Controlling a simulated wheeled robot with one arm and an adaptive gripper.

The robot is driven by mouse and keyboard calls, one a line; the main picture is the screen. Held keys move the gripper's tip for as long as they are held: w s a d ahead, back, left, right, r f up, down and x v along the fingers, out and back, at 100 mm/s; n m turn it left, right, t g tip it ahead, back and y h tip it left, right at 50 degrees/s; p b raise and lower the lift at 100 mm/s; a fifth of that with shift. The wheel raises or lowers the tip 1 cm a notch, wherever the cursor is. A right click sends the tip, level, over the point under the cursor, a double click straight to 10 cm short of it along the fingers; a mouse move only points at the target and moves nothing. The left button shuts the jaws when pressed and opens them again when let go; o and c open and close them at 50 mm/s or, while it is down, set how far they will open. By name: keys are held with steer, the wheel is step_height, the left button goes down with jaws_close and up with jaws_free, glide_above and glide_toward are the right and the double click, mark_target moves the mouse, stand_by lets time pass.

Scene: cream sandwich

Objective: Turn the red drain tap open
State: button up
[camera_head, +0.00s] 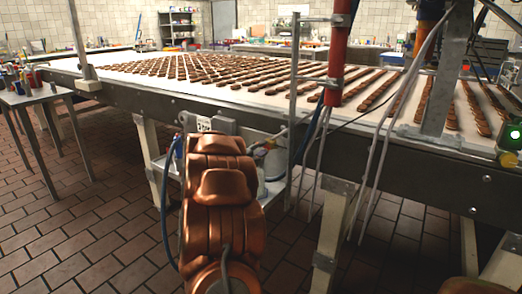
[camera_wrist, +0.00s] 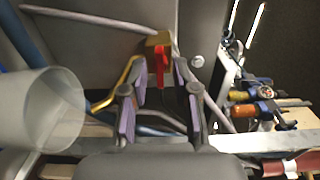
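The red drain tap (camera_wrist: 162,62) shows in the wrist view as a red lever on a brass body (camera_wrist: 158,42), near the top middle. A bent brass pipe (camera_wrist: 122,86) runs down to the left of it. My gripper (camera_wrist: 161,78) is open, with one finger on each side of the picture's middle. The red lever appears between the fingertips or just beyond them; I cannot tell whether either finger touches it. Nothing is visibly held. In the head view my copper-coloured arm hides the gripper, and I cannot make out the tap.
A translucent cup-like container (camera_wrist: 48,108) stands left of the gripper. Blue and orange fittings (camera_wrist: 255,100) are at the right. The long conveyor (camera_head: 110,92) with rows of brown biscuits spans above. A red vertical pipe (camera_head: 338,55) and hanging cables are right of my arm.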

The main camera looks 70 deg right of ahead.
jaws_close()
